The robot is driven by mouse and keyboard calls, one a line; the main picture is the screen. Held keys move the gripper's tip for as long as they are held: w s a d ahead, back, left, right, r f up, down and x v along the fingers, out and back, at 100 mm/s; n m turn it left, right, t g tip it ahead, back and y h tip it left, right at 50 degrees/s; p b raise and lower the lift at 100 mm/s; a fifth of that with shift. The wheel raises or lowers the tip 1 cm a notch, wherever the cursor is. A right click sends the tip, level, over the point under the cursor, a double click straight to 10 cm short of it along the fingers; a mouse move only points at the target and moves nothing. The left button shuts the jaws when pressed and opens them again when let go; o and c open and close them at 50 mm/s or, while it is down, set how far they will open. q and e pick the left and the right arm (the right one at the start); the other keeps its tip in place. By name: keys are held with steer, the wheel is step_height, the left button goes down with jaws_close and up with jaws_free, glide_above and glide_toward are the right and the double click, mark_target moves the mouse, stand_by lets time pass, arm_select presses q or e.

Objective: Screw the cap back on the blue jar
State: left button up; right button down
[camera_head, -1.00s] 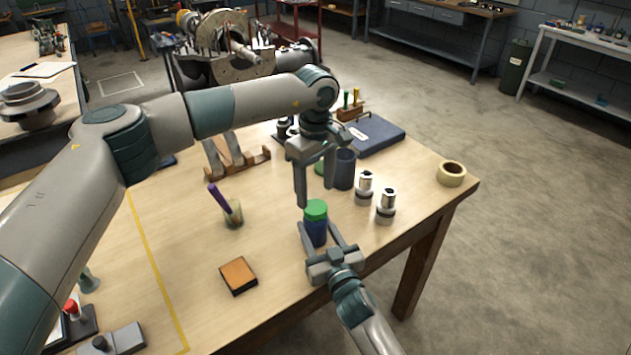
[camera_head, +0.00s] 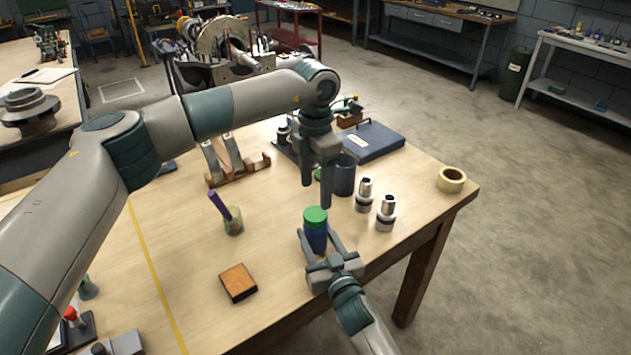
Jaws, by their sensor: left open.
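The blue jar (camera_head: 315,239) stands upright near the table's front right edge, with the green cap (camera_head: 315,216) on its top. I cannot tell how tightly the cap is seated. My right gripper (camera_head: 318,236) comes in from the front with a finger on each side of the jar's body and looks shut on it. My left gripper (camera_head: 316,194) points down just above and behind the cap. Its jaws are open and empty, and its fingertips look clear of the cap.
A dark cylinder (camera_head: 344,177) and two metal fittings (camera_head: 365,194) (camera_head: 386,213) stand behind and right of the jar. A tape roll (camera_head: 451,179) lies near the right corner. A cup with a purple tool (camera_head: 232,220) and an orange-topped block (camera_head: 238,282) are to the left.

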mark_target(315, 213)
arm_select(q)
steer(key=n, duration=0.3)
steer(key=r+n, duration=0.1)
steer(key=n, duration=0.1)
steer(key=shift+n, duration=0.4)
steer(key=shift+f, duration=0.2)
steer(key=shift+f, duration=3.85)
steer(key=c, duration=1.1)
